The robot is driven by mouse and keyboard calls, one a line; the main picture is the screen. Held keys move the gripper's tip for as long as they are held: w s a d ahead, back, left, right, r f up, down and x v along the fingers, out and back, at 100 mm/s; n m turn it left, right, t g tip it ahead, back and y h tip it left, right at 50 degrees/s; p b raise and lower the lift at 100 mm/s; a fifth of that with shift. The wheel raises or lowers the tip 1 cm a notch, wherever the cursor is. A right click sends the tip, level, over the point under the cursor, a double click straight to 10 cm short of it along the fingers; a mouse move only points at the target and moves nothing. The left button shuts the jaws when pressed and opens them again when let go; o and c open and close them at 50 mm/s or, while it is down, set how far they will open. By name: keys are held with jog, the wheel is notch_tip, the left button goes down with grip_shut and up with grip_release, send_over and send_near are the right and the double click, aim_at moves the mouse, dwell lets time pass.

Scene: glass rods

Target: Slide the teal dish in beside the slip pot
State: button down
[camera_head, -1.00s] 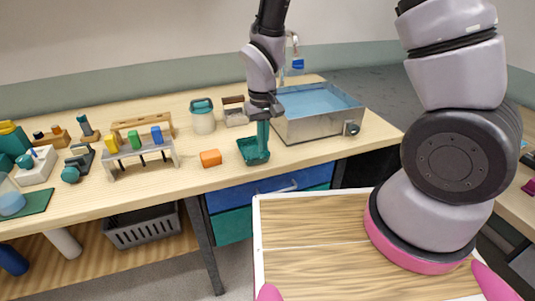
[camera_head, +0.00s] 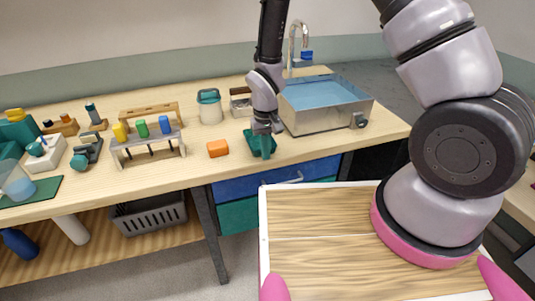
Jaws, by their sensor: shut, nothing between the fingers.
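The teal dish (camera_head: 250,138) sits on the wooden bench top, near its front edge and in front of the metal sink. My gripper (camera_head: 264,155) points down at the dish. It is shut, with nothing seen between its fingers, and it covers part of the dish. I cannot tell whether the fingers touch the dish. The white pot with a teal lid (camera_head: 210,108), which looks like the slip pot, stands upright farther back and to the left, apart from the dish.
An orange block (camera_head: 218,148) lies just left of the dish. A small metal-and-wood holder (camera_head: 240,104) stands between the pot and the metal sink (camera_head: 320,118). A rack with coloured-topped rods (camera_head: 148,143) stands farther left. Bare bench lies between the pot and the dish.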

aim_at(256, 139)
jog(key=w+a, duration=0.1)
jog(key=w, duration=0.2)
jog(key=w+a, duration=0.1)
jog(key=w, duration=0.3)
jog(key=w+a, duration=0.1)
jog(key=w, duration=0.3)
jog(key=shift+s, duration=0.1)
